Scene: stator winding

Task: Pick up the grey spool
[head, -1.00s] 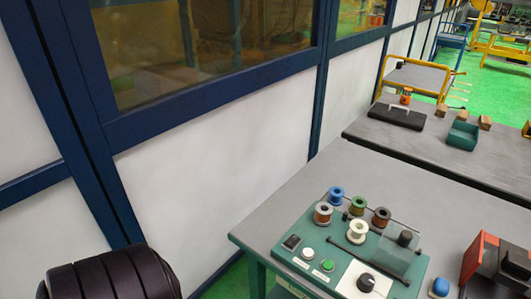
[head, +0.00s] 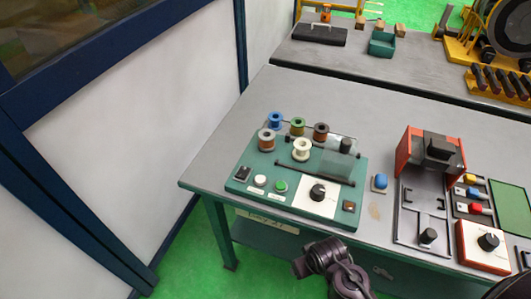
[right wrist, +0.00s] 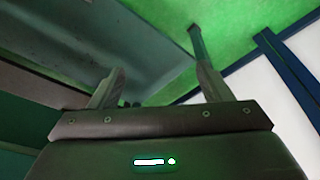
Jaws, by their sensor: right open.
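The grey spool (head: 267,139), with grey flanges and a reddish-brown winding, stands at the left of a group of spools on a green station (head: 237,184) in the head view. My right gripper (right wrist: 160,82) shows in the right wrist view with its two fingers apart and nothing between them. Green floor and table parts lie beyond it, and no spool shows in that view. Links of one of my arms show at the bottom of the head view, in front of the table and well short of the spool. My left gripper is not in view.
Blue (head: 275,120), green (head: 297,127), brown (head: 321,132) and cream (head: 301,150) spools stand close to the grey one. Dark rods and a clear cover (head: 338,162) are to their right. A red fixture (head: 415,152) stands farther right. The table's left end (head: 215,165) is clear.

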